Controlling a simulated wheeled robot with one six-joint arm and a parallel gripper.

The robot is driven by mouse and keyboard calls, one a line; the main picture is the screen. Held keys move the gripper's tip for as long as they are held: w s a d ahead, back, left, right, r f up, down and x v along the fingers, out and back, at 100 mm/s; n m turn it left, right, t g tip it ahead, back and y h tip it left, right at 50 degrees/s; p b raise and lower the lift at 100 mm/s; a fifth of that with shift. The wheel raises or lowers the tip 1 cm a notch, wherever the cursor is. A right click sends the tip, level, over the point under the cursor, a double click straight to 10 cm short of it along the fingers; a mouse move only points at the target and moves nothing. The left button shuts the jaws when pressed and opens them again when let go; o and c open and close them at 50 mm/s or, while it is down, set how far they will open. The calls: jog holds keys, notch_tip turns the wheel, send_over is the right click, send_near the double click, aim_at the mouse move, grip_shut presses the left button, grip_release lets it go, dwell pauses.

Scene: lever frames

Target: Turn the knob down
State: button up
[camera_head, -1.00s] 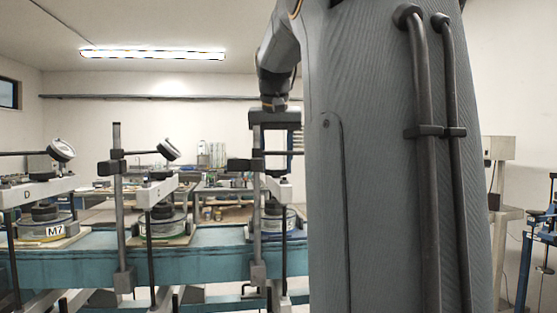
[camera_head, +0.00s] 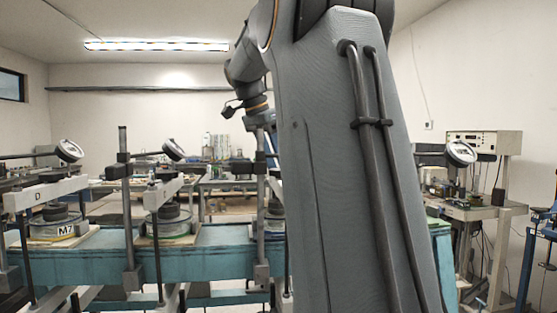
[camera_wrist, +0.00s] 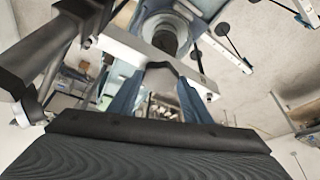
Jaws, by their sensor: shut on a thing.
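A row of lever frames stands along a teal bench (camera_head: 195,262) in the head view. My gripper (camera_head: 262,138) is at the nearest frame on the right of that row, at the top of its upright, partly hidden by my arm. In the wrist view the two blue-grey fingers of my gripper (camera_wrist: 160,78) reach up to a dark part, which I take to be the knob (camera_wrist: 160,66), and are shut on it. A light beam (camera_wrist: 125,47) and a dark round weight (camera_wrist: 165,35) lie just beyond the fingertips. The knob cannot be made out in the head view.
Other frames with dial gauges (camera_head: 69,150) stand to the left. Another dial gauge (camera_head: 461,152) and a beige instrument (camera_head: 484,143) are at the right. A blue stand (camera_head: 543,245) is at the far right edge. My large arm link covers the centre right.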

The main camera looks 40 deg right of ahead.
jog(key=m, duration=0.2)
jog(key=m+g+p, duration=0.1)
jog(key=shift+d+m+g+y+p, duration=0.1)
jog(key=shift+m+g+y+p, duration=0.2)
jog(key=shift+m, duration=0.1)
jog(key=m+p, duration=0.1)
jog(key=m+g, duration=0.1)
jog(key=m, duration=0.1)
jog(key=shift+w+d+m+y+p, duration=0.2)
jog(key=shift+m+y+p, duration=0.1)
jog(key=shift+y+p, duration=0.1)
jog(key=m+y+p, duration=0.1)
jog(key=m, duration=0.2)
jog(key=m+g+y+p, duration=0.1)
jog(key=m+p, duration=0.1)
jog(key=m, duration=0.1)
jog(key=shift+w+d, duration=0.1)
jog(key=shift+d, duration=0.05)
jog(key=shift+m, duration=0.3)
jog(key=o, duration=1.1)
jog(key=shift+c, duration=0.2)
jog(key=shift+r, duration=0.1)
